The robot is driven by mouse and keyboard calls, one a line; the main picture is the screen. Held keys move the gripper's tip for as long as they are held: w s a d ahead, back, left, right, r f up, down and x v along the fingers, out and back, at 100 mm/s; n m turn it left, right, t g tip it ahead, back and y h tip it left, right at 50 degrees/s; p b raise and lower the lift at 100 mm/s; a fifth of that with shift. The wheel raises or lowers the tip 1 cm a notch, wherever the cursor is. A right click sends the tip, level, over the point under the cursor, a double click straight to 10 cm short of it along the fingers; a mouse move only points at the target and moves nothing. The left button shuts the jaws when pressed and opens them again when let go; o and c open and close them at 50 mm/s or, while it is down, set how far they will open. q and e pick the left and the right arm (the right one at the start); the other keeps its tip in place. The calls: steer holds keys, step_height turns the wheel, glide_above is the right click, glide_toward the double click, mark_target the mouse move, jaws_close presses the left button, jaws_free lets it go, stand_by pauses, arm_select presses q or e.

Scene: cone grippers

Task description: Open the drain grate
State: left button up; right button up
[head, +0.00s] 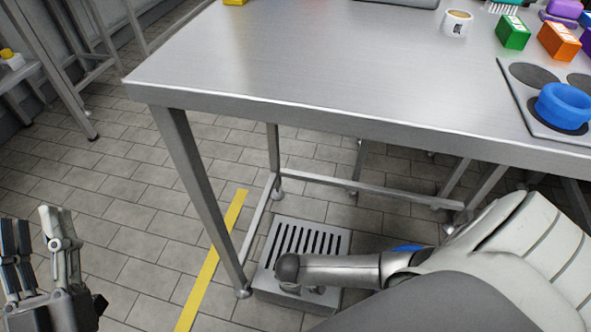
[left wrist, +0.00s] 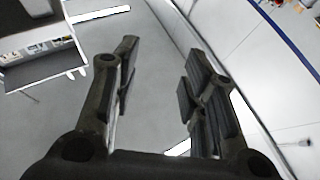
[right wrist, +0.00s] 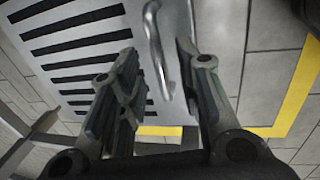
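The drain grate (head: 318,242) is a light grey plate with dark slots, low at floor level beside the table leg. It also shows in the right wrist view (right wrist: 75,30), with a curved metal handle (right wrist: 156,40) on its plain part. My right gripper (right wrist: 156,52) is open, with the handle between its two fingers in that view; I cannot tell whether they touch it. In the head view, my right forearm covers part of the grate and hides the handle. My left gripper (head: 36,222) is open and empty at the lower left; the left wrist view (left wrist: 160,60) shows nothing between its fingers.
A steel table (head: 300,60) stands above and behind the grate, its leg (head: 200,190) close to the grate's left side. A yellow floor line (head: 212,260) runs left of it. A blue ring-shaped item (head: 565,105) and boxes sit on the table.

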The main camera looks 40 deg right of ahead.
steer(key=shift+f, duration=0.3)
jaws_close()
stand_by(0.4)
